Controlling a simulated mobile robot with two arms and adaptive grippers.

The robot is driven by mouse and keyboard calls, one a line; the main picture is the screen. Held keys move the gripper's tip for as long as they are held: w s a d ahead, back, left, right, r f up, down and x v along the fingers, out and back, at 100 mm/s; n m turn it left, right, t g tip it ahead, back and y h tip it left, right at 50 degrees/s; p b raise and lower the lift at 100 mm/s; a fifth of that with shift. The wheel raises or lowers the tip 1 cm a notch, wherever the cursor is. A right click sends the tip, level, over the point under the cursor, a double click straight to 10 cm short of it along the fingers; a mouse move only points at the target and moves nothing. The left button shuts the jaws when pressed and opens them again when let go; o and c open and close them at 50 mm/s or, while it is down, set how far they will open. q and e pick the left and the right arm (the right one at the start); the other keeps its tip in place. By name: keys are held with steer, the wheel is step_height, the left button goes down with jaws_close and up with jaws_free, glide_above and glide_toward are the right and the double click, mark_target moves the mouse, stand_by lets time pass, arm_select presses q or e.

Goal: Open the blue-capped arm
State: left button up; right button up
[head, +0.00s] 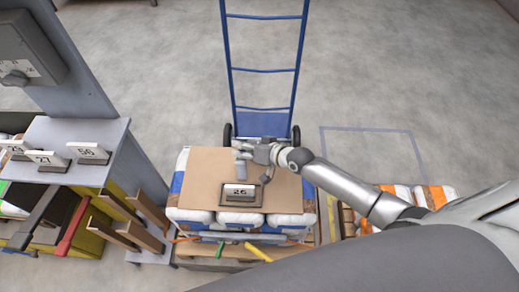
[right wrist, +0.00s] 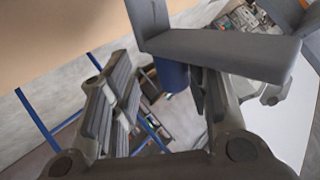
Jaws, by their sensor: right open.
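My right gripper (head: 258,152) is over the back of the cardboard sheet on the stacked bags. In the right wrist view the right gripper (right wrist: 165,98) has its two fingers spread apart. A grey bar with a blue cylindrical part (right wrist: 173,74) shows there close to the right-hand finger; this may be the blue-capped arm. The blue part lies between the fingers in the picture, and I cannot tell whether anything touches it. In the head view I cannot make out a blue cap. My left gripper is not in view.
The cardboard sheet (head: 205,172) bears a "26" placard (head: 239,191). A blue hand truck (head: 263,70) stands behind the stack. A grey bench with number cards (head: 75,135) and levers, one red (head: 72,226), is at left. Open floor (head: 410,70) lies at upper right.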

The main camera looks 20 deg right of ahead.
steer(key=v, duration=1)
steer(key=shift+s+d, duration=0.15)
steer(key=shift+d, duration=0.05)
steer(key=c, duration=0.3)
steer(key=shift+s+d+r+m, duration=0.1)
steer(key=shift+s+d+m, duration=0.1)
steer(key=shift+m, duration=0.4)
steer(key=shift+s+d+r+m, duration=0.1)
steer(key=shift+s+d+m, duration=0.1)
steer(key=shift+m, duration=0.4)
steer(key=c, duration=0.5)
steer(key=m, duration=0.2)
steer(key=s+d+m, duration=0.1)
steer(key=m, duration=0.1)
steer(key=s+r+m, duration=0.1)
steer(key=shift+d+m, duration=0.2)
steer(key=shift+m, duration=0.2)
jaws_close()
steer(key=w+a+f+m, duration=0.1)
steer(key=w+m, duration=0.1)
steer(key=m, duration=0.1)
steer(key=w+a+f+m, duration=0.2)
steer(key=w+m, duration=0.1)
steer(key=w+a+f+m, duration=0.2)
steer(key=m, duration=0.1)
steer(key=shift+w+a+f+m+p, duration=0.15)
steer(key=shift+w+m+p, duration=0.1)
steer(key=shift+m+p, duration=0.15)
